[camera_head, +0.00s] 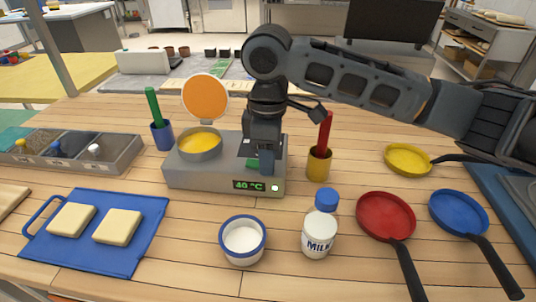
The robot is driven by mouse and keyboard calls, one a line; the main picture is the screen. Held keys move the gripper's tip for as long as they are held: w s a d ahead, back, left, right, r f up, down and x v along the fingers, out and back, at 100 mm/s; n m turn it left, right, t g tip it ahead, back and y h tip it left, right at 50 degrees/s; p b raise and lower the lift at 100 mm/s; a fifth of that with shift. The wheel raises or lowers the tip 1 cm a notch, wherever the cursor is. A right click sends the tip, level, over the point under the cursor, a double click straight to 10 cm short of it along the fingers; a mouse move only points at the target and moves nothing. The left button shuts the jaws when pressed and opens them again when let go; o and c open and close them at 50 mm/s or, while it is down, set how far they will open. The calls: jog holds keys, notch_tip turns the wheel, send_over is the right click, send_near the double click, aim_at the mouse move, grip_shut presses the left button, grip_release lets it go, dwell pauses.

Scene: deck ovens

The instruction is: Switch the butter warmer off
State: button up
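The butter warmer (205,177) is a grey box on the wooden table, left of centre. A round pan of yellow butter (199,143) sits on its left part, with an orange disc (205,97) upright behind it. Its front display reads 40 °C in green, and a small light (275,188) beside it glows pale green. My gripper (264,160) points down over the right part of the warmer, at or just above its top. A bit of green shows beside the fingers. The fingers hide the control there, and their opening is unclear.
A yellow cup (318,165) with a red-handled tool stands close right of the warmer. A blue cup (162,135) with a green handle stands at its left. A milk bottle (319,232) and white bowl (242,243) stand in front. Pans lie at right.

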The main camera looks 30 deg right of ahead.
grip_shut()
jog(key=p, duration=0.1)
jog(key=r+h+p, duration=0.1)
jog(key=p, duration=0.1)
jog(key=shift+w+a+g, duration=0.1)
jog(key=shift+a+g, duration=0.15)
jog(key=shift+g, duration=0.15)
jog(key=shift+w+a+g+h+p, duration=0.1)
jog(key=shift+g+h+p, duration=0.35)
jog(key=shift+p, duration=0.55)
jog(key=shift+w+f+h+p, duration=0.1)
jog(key=shift+f+h+p, duration=0.05)
jog(key=shift+h+p, duration=0.35)
jog(key=shift+o, duration=1.5)
grip_release()
